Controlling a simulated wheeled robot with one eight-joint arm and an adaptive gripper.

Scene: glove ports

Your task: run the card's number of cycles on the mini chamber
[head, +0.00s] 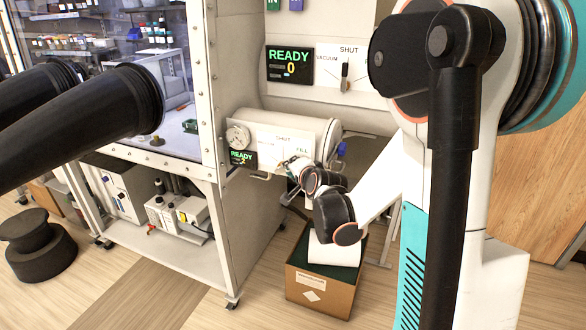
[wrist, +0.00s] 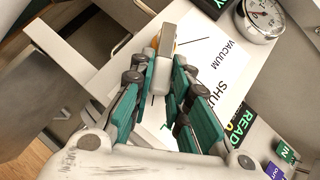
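The mini chamber (head: 300,128) is a white horizontal cylinder on the side of the glove box. Its front panel is marked SHUT and FILL in the head view, and VACUUM and SHUT in the wrist view. Its small display (head: 242,158) reads READY in green; the digit below is too small to read surely. My gripper (head: 296,172) is at this panel. In the wrist view my gripper (wrist: 167,75) has its fingers on both sides of the pale lever (wrist: 172,52), apparently shut on it. The lever's exact position is partly hidden by the fingers.
The large chamber's panel (head: 318,68) above reads READY 0, with its own lever (head: 345,75). A cardboard box (head: 318,292) stands below my arm. Black gloves (head: 95,105) stick out at left.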

